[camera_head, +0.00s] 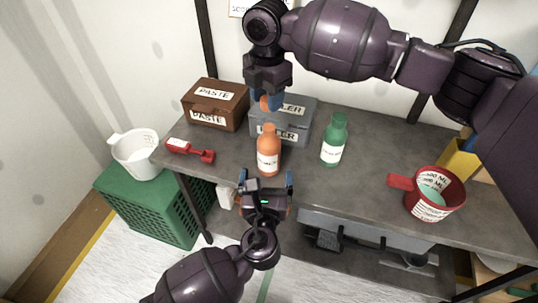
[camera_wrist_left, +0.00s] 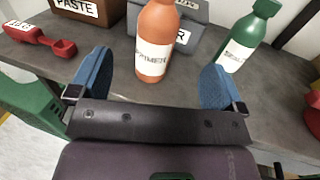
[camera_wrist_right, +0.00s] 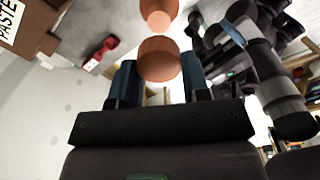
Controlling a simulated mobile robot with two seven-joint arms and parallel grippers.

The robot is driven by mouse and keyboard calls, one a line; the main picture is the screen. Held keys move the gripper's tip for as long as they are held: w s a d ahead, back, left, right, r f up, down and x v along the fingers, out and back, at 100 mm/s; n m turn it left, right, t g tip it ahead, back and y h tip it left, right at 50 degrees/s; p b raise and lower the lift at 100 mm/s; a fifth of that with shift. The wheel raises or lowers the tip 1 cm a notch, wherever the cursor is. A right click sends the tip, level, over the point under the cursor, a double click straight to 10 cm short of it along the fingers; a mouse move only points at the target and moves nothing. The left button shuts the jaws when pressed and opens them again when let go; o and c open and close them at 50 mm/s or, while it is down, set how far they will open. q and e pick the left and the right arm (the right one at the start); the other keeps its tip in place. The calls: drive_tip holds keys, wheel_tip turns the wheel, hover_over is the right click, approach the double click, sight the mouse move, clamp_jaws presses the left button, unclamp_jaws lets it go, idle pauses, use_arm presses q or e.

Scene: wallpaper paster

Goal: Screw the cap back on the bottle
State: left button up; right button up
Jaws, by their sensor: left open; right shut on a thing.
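The orange bottle (camera_head: 268,157) labelled PRIMER stands upright and without its cap near the front of the grey table. It also shows in the left wrist view (camera_wrist_left: 156,30) and the right wrist view (camera_wrist_right: 158,8). My right gripper (camera_head: 267,98) is above the bottle, shut on the orange cap (camera_wrist_right: 158,60). The cap (camera_head: 265,103) is apart from the bottle's neck in the right wrist view. My left gripper (camera_head: 265,180) is open at the table's front edge. In the left wrist view its fingers (camera_wrist_left: 157,75) are spread to either side, with the bottle just beyond them.
A green bottle (camera_head: 333,142) stands right of the orange one. A grey box (camera_head: 300,108) and a brown PASTE box (camera_head: 215,105) are behind. A red scoop (camera_head: 190,150) lies left. A red measuring cup (camera_head: 436,195) stands right. The table (camera_head: 375,170) is clear between them.

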sight(268, 149)
use_arm(q)
drive_tip(key=w, duration=1.2)
drive_tip(key=shift+d, duration=0.3)
drive_tip(key=c, duration=1.4)
drive_tip(key=shift+o, duration=0.2)
use_arm(e)
drive_tip(key=shift+f, duration=2.5)
drive_tip(key=shift+f, duration=0.9)
drive_tip(key=shift+f, duration=0.5)
